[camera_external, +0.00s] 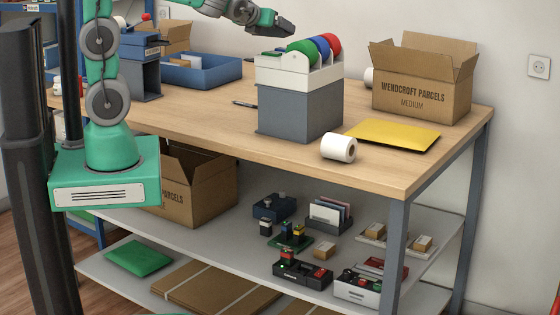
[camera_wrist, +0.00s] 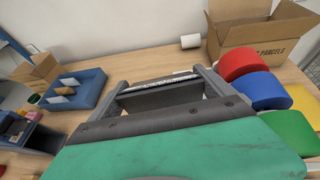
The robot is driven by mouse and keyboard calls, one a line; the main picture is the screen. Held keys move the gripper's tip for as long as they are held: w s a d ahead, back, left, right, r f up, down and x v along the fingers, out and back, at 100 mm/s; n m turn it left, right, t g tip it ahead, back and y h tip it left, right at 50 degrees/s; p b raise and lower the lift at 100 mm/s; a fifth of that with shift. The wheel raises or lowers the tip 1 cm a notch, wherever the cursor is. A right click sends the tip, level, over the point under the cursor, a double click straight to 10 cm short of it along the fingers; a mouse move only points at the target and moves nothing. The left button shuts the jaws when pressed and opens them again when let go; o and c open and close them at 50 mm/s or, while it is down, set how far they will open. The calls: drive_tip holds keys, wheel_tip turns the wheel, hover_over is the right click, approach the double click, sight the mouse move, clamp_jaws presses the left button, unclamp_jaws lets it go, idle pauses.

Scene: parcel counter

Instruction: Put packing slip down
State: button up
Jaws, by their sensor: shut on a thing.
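My gripper (camera_external: 284,27) is above the table, behind the tape dispenser in the external view. In the wrist view my gripper (camera_wrist: 161,86) points away over the table. A thin white strip with dark specks, which looks like the packing slip (camera_wrist: 165,79), shows nearly edge-on at the fingers, which are shut on it. Most of its face is hidden. The slip cannot be made out in the external view.
A tape dispenser (camera_external: 298,107) with green, blue and red rolls stands near my gripper. An open carton (camera_external: 425,95), a yellow envelope (camera_external: 395,134) and a white roll (camera_external: 338,148) are to the right. A blue tray (camera_external: 203,73) is to the left.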

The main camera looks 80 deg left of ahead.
drive_tip(key=s+a+f+n+g+y, duration=0.1)
drive_tip(key=s+a+f+n+g, duration=0.3)
drive_tip(key=s, duration=0.4)
drive_tip(key=s+a+f+n+g+y, duration=0.1)
drive_tip(key=s+a+f+g, duration=0.1)
drive_tip(key=s+a+f, duration=0.45)
drive_tip(key=s+a+f+n+g+y, duration=0.1)
drive_tip(key=s+a+f+n+g, duration=0.15)
drive_tip(key=s+a, duration=0.5)
hover_over(208, 99)
drive_tip(key=f, duration=0.9)
drive_tip(key=shift+s+d+f, duration=0.1)
drive_tip(key=shift+d+f, duration=0.1)
drive_tip(key=shift+d, duration=0.15)
wheel_tip(208, 99, down, 3)
drive_tip(key=shift+a+r, duration=0.15)
drive_tip(key=shift+f, duration=0.3)
